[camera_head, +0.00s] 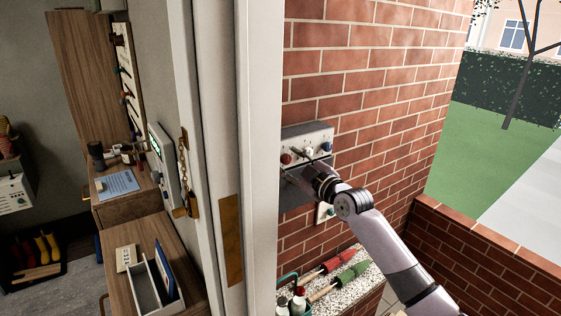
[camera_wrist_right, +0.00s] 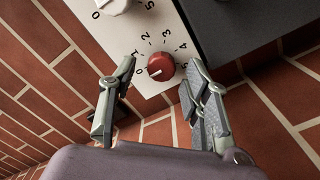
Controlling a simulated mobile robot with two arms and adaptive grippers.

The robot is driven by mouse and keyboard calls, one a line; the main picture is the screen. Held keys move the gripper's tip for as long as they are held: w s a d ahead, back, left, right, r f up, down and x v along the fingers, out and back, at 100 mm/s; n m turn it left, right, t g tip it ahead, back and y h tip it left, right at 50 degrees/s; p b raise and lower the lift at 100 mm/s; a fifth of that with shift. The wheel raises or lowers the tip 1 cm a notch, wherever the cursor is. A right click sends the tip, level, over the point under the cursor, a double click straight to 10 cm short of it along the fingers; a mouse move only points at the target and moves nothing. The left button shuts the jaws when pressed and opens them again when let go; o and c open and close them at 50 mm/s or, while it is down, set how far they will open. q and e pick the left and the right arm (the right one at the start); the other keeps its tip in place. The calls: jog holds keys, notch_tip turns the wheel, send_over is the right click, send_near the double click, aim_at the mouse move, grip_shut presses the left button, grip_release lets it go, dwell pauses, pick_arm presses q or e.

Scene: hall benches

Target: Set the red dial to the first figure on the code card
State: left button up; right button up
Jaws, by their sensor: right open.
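The red dial (camera_wrist_right: 160,67) is a round red knob on a white panel with figures 0 to 5 around it. A pale mark on its face points to the lower left, toward the low figures; I cannot tell which exactly. My right gripper (camera_wrist_right: 161,75) is open, its fingers either side of the dial and apart from it. In the head view the dial (camera_head: 286,158) sits at the panel's lower left, by my right gripper (camera_head: 298,176). No code card can be made out for certain; a printed blue sheet (camera_head: 118,185) lies on the desk at left. My left gripper is not in view.
The panel (camera_head: 309,133) is on a brick wall (camera_head: 375,75), with a white dial (camera_wrist_right: 112,5) beside the red one. A door frame (camera_head: 258,120) stands left of it. Below is a speckled ledge (camera_head: 352,270) with red- and green-ended tools. Lawn (camera_head: 490,135) lies at right.

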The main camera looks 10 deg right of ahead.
jog(key=shift+c, duration=0.9)
grip_shut()
